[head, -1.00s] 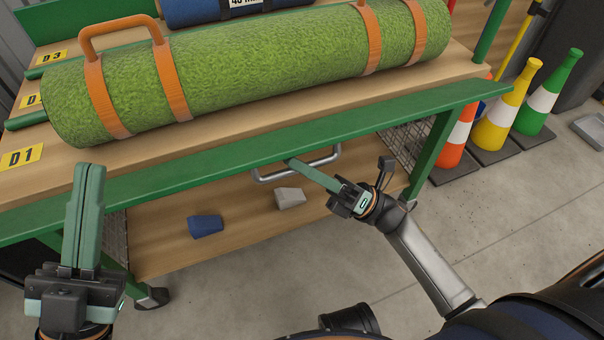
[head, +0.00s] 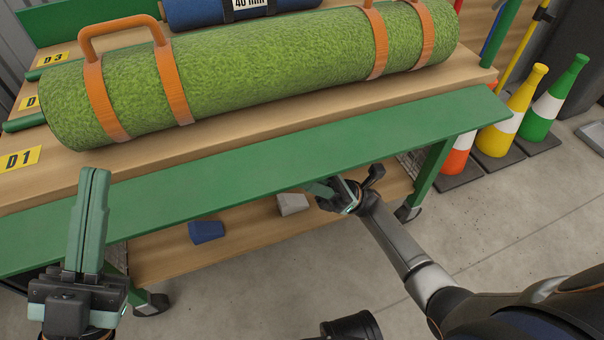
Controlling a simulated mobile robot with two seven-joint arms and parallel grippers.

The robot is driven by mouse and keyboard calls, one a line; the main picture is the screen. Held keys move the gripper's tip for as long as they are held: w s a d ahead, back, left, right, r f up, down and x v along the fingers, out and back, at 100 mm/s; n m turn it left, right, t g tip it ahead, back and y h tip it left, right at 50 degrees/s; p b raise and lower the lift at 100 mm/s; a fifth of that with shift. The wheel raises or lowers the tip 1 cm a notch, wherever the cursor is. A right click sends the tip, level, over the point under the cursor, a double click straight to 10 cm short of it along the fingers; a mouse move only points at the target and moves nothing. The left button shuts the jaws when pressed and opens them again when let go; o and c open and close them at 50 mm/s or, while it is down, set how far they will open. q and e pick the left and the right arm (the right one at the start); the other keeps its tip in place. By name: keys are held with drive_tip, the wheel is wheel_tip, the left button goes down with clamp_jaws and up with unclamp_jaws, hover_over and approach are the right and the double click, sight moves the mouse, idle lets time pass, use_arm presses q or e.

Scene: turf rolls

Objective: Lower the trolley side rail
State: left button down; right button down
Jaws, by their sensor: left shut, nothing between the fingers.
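The trolley's side rail is a long green board (head: 270,170) along the front edge of the trolley deck (head: 60,180). Its broad face shows, tilted outward and reaching over the lower shelf. My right gripper (head: 320,189) is at the rail's lower edge, right of its middle. Its fingertips are partly hidden under the rail, so I cannot tell whether they grip anything. The grey handle is hidden now. My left gripper (head: 95,173) is shut and empty, pointing up in front of the rail's left part.
A green turf roll (head: 250,75) with orange straps lies on the deck, a blue roll (head: 205,10) behind it. A blue block (head: 206,230) and a grey block (head: 292,204) sit on the lower shelf (head: 170,258). Cones (head: 510,120) stand right of the trolley.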

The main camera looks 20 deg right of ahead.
drive_tip(key=shift+r, duration=0.1)
drive_tip(key=c, duration=0.9)
unclamp_jaws()
drive_tip(key=shift+o, duration=0.2)
drive_tip(key=shift+d, duration=0.1)
drive_tip(key=v, duration=0.7)
drive_tip(key=shift+f, duration=0.2)
drive_tip(key=shift+d, duration=0.1)
